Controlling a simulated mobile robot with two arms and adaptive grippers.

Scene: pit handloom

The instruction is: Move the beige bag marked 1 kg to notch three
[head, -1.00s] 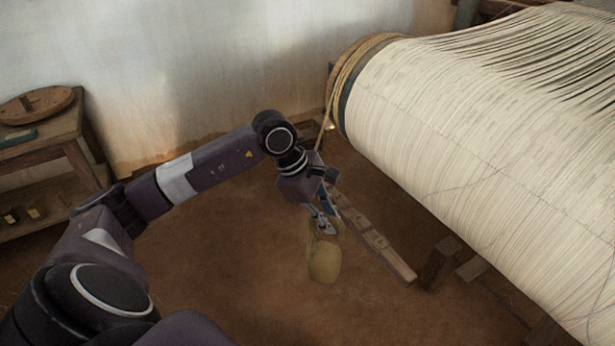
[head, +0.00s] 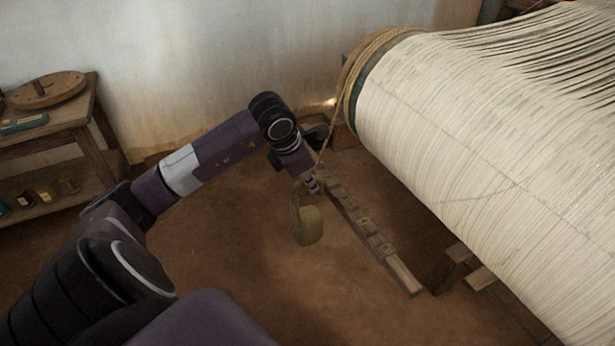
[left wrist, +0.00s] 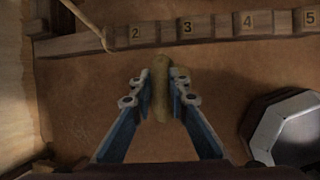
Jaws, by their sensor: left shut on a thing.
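The beige bag (head: 308,225) hangs below my left gripper (head: 312,184), to the left of the notched wooden bar (head: 372,237). In the left wrist view the left gripper (left wrist: 160,95) is shut on the narrow top of the bag (left wrist: 161,90), with a blue finger on each side. The bar (left wrist: 215,29) crosses the top of that view with number plates 2, 3 (left wrist: 187,26), 4 and 5. The bag is apart from the bar in the head view and appears just below plates 2 and 3 in the wrist view. The 1 kg mark is not visible. My right gripper is not in view.
A rope (head: 329,128) runs from the big warp beam (head: 440,130) down to the bar, meeting it left of plate 2 in the wrist view (left wrist: 90,25). A wooden shelf (head: 60,135) stands at the left wall. The earth floor left of the bar is clear.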

